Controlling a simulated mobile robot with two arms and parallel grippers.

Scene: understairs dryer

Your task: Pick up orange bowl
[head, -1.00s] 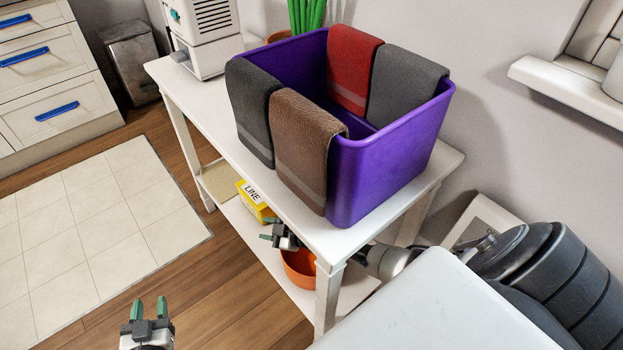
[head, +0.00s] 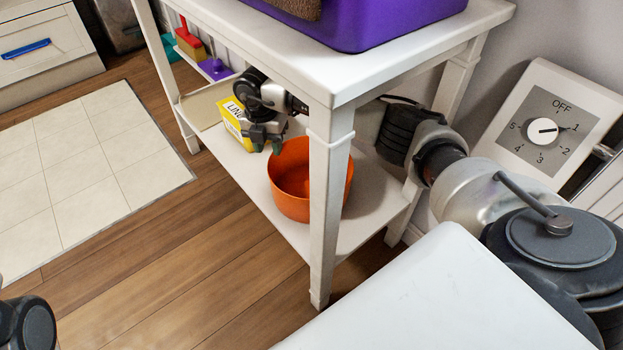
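The orange bowl (head: 296,198) sits upright on the lower shelf (head: 262,225) of the white table, in the head view. The table's front leg hides part of its right side. My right gripper (head: 268,146) is just above and left of the bowl's rim, fingers pointing down. Its two fingertips are apart with nothing seen between them. I cannot tell whether a finger touches the rim. My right arm reaches under the tabletop from the right. Only a dark part of my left arm shows at the lower left; the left gripper is out of frame.
A yellow box (head: 237,122) stands close behind the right gripper. The front table leg (head: 328,210) stands right in front of the bowl. The tabletop (head: 350,62) with a purple bin (head: 375,22) is overhead. The wooden floor (head: 180,245) in front is clear.

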